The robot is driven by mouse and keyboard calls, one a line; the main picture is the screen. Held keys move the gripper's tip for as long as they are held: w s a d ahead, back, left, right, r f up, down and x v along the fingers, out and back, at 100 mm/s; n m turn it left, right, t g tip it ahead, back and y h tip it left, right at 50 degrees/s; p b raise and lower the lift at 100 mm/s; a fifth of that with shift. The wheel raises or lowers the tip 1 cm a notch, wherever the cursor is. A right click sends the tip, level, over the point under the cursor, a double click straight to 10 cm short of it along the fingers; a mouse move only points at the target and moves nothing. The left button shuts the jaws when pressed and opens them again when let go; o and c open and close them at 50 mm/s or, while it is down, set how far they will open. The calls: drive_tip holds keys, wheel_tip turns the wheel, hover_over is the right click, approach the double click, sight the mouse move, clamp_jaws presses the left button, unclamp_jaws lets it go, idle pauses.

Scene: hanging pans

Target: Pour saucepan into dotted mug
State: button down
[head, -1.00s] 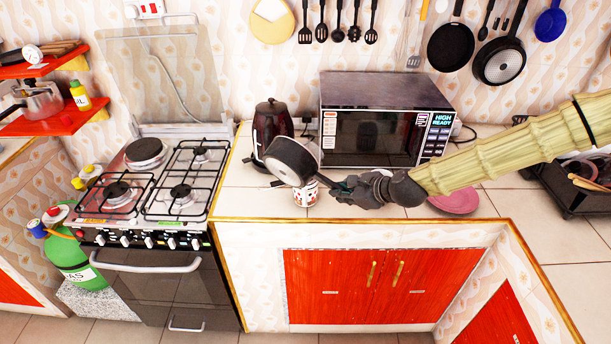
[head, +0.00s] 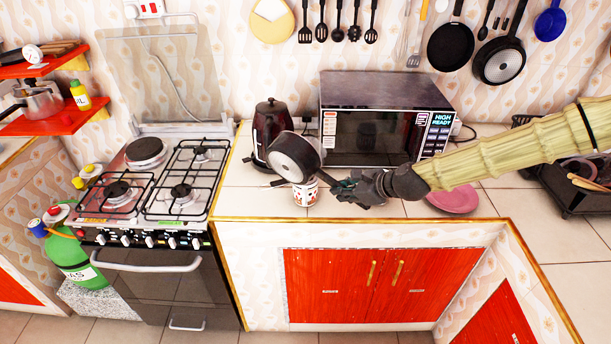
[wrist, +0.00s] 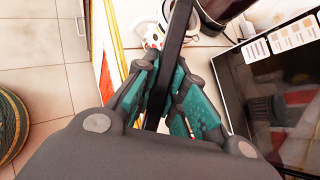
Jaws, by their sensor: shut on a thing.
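The dark saucepan (head: 294,157) is held in the air above the counter, strongly tilted, with its base facing the head camera. My gripper (head: 345,189) is shut on its handle; in the wrist view the black handle (wrist: 173,62) runs between the teal fingers (wrist: 162,98). The white mug with red dots (head: 305,193) stands upright on the counter under the pan's lower right side. The pan hides part of the mug's top. The mug shows partly behind the handle in the wrist view (wrist: 147,25). I cannot see any contents or whether anything is flowing.
A dark kettle (head: 271,128) stands close behind the pan. The microwave (head: 385,117) is behind my gripper, and a pink plate (head: 455,200) lies to the right. The stove (head: 170,185) is at the left. The counter's front edge is just before the mug.

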drive_tip(key=shift+w+d, duration=0.1)
drive_tip(key=shift+w, duration=0.05)
drive_tip(key=shift+f+m+g+y, duration=0.4)
drive_tip(key=shift+f+m+g, duration=0.2)
drive_tip(key=shift+f+g, duration=0.1)
idle(0.8)
